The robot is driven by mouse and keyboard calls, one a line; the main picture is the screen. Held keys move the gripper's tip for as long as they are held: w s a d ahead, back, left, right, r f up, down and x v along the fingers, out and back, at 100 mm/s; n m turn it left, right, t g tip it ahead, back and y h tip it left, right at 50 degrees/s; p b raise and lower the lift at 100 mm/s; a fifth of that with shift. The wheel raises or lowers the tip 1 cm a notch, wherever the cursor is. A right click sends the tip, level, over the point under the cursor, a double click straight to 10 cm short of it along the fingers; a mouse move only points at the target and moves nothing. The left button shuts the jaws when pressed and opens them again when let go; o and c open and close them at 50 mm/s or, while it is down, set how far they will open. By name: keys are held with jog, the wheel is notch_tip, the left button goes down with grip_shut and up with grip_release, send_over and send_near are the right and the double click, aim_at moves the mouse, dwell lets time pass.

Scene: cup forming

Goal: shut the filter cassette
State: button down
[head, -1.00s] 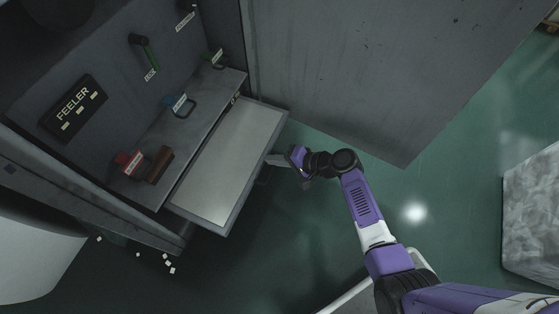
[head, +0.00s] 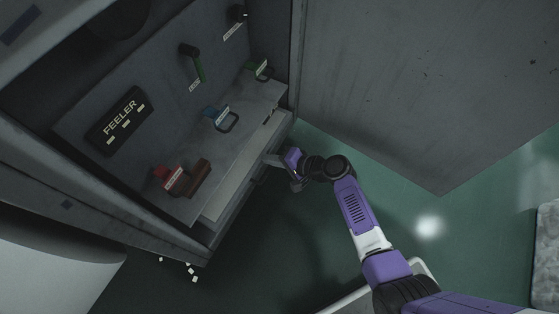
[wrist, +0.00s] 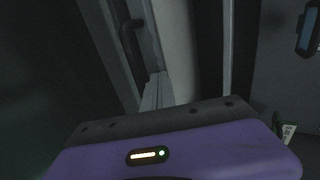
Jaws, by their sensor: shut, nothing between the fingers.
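The filter cassette (head: 232,188) is a flat grey drawer-like tray low in the cabinet. A narrow strip of its pale top shows out past the edge of the shelf above it. In the wrist view its pale top (wrist: 180,50) runs away from me, with a dark bar handle (wrist: 130,42) on its front face. My gripper (head: 273,160) is shut and empty at the cassette's front, toward its right end. Its fingers (wrist: 157,92) reach the front edge in the wrist view; exact contact is hard to tell.
The shelf above carries a red block (head: 170,176), a brown block (head: 198,178), a blue-tagged handle (head: 228,122) and a green part (head: 259,70). A FEELER plate (head: 119,121) and a green lever (head: 196,65) are on the back panel. A large grey panel (head: 400,80) stands right.

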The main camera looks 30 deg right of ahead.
aim_at(252, 152)
jog(key=w+a, duration=0.2)
jog(key=w, duration=0.1)
jog(key=w+a+b, duration=0.1)
jog(key=shift+w+a+f, duration=0.1)
jog(key=shift+w+a, duration=0.2)
jog(key=shift+w, duration=0.1)
jog(key=shift+w+a, duration=0.25)
jog(key=shift+w, duration=0.15)
jog(key=shift+r, duration=0.2)
